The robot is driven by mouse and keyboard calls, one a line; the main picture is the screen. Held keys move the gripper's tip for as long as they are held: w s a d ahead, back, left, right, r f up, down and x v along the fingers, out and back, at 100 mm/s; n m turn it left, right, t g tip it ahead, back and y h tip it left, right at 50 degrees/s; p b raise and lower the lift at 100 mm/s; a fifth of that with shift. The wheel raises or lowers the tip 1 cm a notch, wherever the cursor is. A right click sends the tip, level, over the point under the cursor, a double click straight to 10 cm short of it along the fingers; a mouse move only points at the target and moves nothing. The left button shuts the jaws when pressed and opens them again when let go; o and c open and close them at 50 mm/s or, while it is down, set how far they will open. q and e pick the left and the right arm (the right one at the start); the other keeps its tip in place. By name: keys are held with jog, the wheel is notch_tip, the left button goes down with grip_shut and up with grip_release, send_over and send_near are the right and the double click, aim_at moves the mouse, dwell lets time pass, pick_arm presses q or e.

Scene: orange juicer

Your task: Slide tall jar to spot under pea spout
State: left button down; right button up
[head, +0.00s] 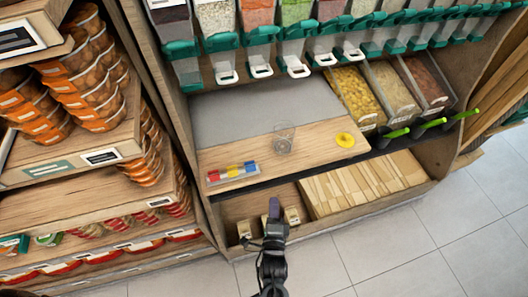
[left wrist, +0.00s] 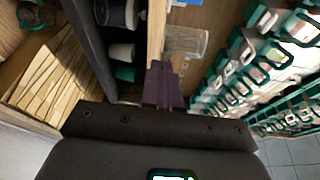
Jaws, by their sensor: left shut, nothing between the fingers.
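The tall jar (head: 284,138), clear and apparently empty, stands upright on the wooden counter in the head view. In the left wrist view the jar (left wrist: 187,42) shows just beyond my fingertips. The bin with green contents, likely peas (head: 297,11), hangs above in the dispenser row, and its spout with a white handle (head: 296,69) is behind the jar and slightly right. My left gripper (head: 273,205) is below and in front of the counter edge, apart from the jar. Its dark fingers (left wrist: 164,85) are together and empty. My right gripper is not in view.
A tray of coloured pieces (head: 232,172) lies left of the jar, and a yellow ring (head: 345,139) lies to its right. Open bins with green-handled scoops (head: 397,133) stand further right. The grey counter surface (head: 245,115) behind the jar is clear.

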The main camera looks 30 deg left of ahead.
pick_arm(q)
jog(key=w+d+r, duration=0.2)
jog(key=w+r, duration=0.2)
jog(key=r, duration=0.1)
jog(key=t+b, duration=0.1)
jog(key=b, duration=0.3)
send_near(285, 145)
jog(key=x, duration=0.4)
jog(key=shift+w+a, duration=0.1)
jog(key=shift+w, duration=0.25)
jog(key=shift+x, duration=1.05)
jog(key=shift+r, duration=0.15)
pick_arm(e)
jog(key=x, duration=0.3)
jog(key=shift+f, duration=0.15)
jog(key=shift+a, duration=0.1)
